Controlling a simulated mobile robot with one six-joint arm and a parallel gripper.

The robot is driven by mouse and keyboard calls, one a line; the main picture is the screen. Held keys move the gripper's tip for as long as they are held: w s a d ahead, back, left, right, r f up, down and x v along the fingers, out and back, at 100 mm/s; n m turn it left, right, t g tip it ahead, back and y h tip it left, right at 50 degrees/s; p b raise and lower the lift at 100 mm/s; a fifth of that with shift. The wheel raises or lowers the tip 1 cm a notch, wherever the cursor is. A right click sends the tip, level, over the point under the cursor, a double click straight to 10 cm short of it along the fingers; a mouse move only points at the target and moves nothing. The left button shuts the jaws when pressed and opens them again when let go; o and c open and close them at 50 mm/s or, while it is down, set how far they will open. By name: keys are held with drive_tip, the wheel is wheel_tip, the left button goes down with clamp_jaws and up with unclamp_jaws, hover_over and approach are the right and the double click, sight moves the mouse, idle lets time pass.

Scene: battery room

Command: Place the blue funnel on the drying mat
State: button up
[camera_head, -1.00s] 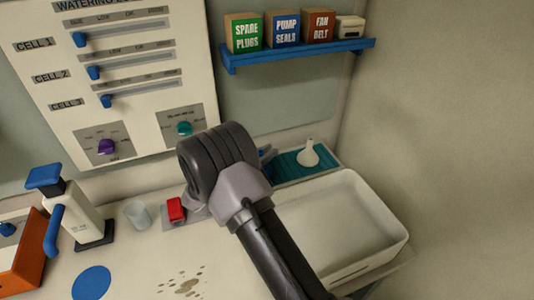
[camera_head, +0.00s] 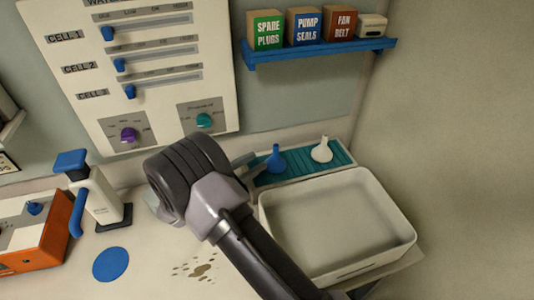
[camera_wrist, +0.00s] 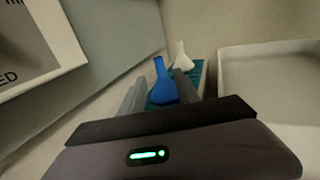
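The blue funnel (camera_head: 276,160) stands upright, spout up, on the left part of the teal ribbed drying mat (camera_head: 300,168). My gripper (camera_head: 249,169) is just left of it, with its fingers apart and pointing at it. A small gap shows between fingertips and funnel in the head view. In the wrist view, the blue funnel (camera_wrist: 162,84) appears between the two open fingers (camera_wrist: 160,92), clear of both. The mat (camera_wrist: 195,77) shows beneath it, partly hidden by the right finger.
A white funnel (camera_head: 321,151) stands on the mat's right part. A pale, empty basin (camera_head: 390,252) lies in front of the mat. A blue shelf (camera_head: 322,52) with boxes hangs above.

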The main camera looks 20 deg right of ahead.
drive_tip(key=s+d+r+m+g+y, duration=0.4)
drive_tip(key=s+r+m+y, duration=0.15)
drive_tip(key=s+m, duration=0.35)
drive_tip(key=s+d+r+m+g+y, duration=0.35)
drive_tip(key=s+r+m, duration=0.25)
drive_tip(key=s, duration=0.5)
drive_tip(key=s+a+r+m+t+y+b, duration=0.2)
drive_tip(key=s+a+m+t+y, duration=0.4)
drive_tip(key=s+a+m+y, duration=0.3)
drive_tip(key=a+m, duration=0.1)
drive_tip(key=m, duration=0.1)
drive_tip(key=shift+a+r+m+y+b, duration=0.2)
drive_tip(key=shift+a+m+y+b, duration=0.1)
drive_tip(key=shift+a+m+b, duration=0.1)
drive_tip(key=shift+s+t, duration=0.1)
drive_tip(key=shift+t, duration=0.15)
